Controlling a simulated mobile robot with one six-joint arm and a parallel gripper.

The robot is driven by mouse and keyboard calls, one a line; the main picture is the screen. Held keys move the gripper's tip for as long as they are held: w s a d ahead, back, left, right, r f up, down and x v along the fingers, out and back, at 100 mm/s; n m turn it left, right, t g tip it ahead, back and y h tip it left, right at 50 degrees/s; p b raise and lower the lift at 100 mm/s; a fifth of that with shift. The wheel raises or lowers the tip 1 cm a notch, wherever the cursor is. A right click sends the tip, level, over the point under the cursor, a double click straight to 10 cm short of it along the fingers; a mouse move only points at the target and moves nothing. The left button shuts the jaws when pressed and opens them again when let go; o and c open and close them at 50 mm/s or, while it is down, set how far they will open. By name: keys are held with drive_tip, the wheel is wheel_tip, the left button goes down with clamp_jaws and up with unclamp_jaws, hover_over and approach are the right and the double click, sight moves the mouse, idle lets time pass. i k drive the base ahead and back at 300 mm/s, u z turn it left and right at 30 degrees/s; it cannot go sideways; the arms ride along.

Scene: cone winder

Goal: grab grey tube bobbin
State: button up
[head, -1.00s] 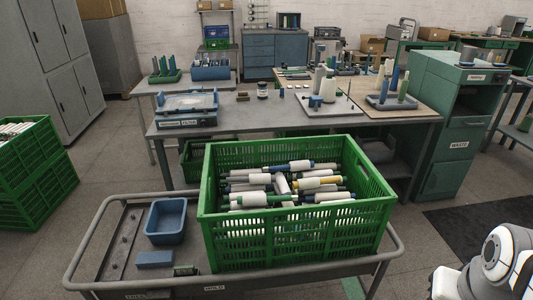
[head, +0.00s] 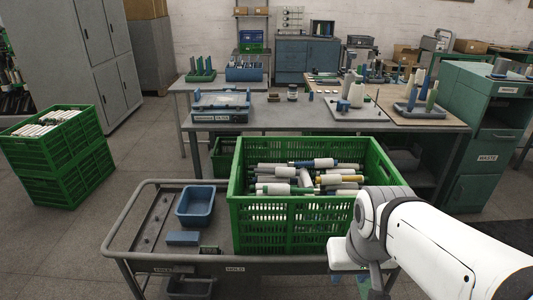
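A green slatted crate (head: 290,241) stands on the trolley and holds a jumble of bobbins wound with white yarn. Blue, green and yellow tube ends show among them, as on one blue-ended bobbin (head: 313,163). I cannot single out a grey tube bobbin at this size. My white arm reaches in from the lower right and covers the crate's front right corner. The fingers of my gripper do not show, so I cannot see whether they hold anything.
The grey trolley (head: 145,214) also carries a blue bin (head: 196,206) and a blue block (head: 183,238). Behind it is a workbench (head: 270,117) with a scale (head: 221,105) and upright cones. Stacked green crates (head: 60,160) stand at left, a green waste cabinet (head: 485,140) at right.

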sight(279, 172)
drive_tip(key=z, duration=0.05)
drive_tip(key=i, duration=1)
drive_tip(key=u, duration=0.05)
